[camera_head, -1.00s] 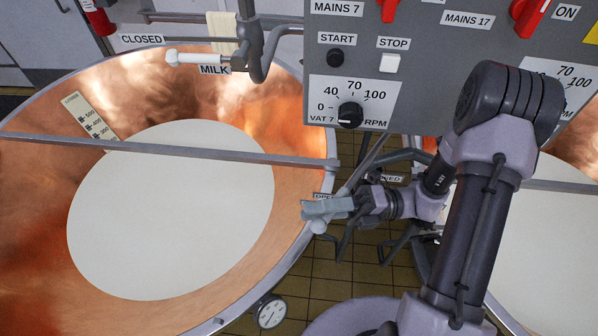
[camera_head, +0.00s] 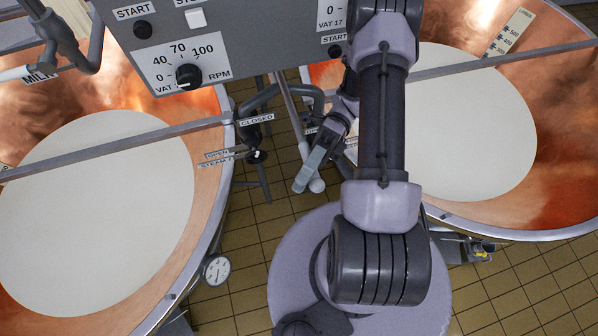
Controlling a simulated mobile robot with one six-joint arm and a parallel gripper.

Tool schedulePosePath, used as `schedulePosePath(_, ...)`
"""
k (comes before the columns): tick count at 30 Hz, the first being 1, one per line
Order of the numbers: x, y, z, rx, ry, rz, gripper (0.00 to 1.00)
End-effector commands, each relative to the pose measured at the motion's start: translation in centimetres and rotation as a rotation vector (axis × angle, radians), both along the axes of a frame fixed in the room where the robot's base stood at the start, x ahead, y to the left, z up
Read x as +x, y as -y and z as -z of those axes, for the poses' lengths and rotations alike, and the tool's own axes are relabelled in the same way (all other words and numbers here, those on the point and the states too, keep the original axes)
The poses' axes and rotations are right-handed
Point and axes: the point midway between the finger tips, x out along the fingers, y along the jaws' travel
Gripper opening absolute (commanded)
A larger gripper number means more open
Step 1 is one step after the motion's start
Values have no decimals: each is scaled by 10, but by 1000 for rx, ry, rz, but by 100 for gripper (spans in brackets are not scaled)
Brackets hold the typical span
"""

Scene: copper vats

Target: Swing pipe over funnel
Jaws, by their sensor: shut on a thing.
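My gripper (camera_head: 308,177) is shut on a thin grey rod (camera_head: 291,112) just above its white rounded end (camera_head: 317,186). The rod slants down from under the grey control panel, between the two vats. I cannot tell whether this rod belongs to the swing pipe. A bent grey pipe (camera_head: 91,50) stands at the upper left by the MILK label, partly cut off by the frame edge. I cannot make out a funnel in this view.
Copper vats stand left (camera_head: 207,190) and right (camera_head: 560,130), each holding white liquid and crossed by a grey bar. The control panel (camera_head: 240,40) hangs above. A dial gauge (camera_head: 217,269) sits on the left vat's side. Tiled floor (camera_head: 250,240) shows between the vats.

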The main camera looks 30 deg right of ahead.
Motion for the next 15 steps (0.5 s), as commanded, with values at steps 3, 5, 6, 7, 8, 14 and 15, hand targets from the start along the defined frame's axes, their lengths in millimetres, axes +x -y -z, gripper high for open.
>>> schedulePosePath(3,0,0,-1,0,-1,-2,0)
schedulePosePath(5,0,0,-1,0,-1,-2,0)
schedulePosePath(6,0,0,-1,0,-1,-2,0)
schedulePosePath(7,1,0,-1,0,-1,-2,0)
schedulePosePath(8,1,0,-1,-1,0,-2,0)
schedulePosePath(14,0,0,-1,-1,-1,-1,41)
schedulePosePath(15,0,0,-1,-1,0,-2,43)
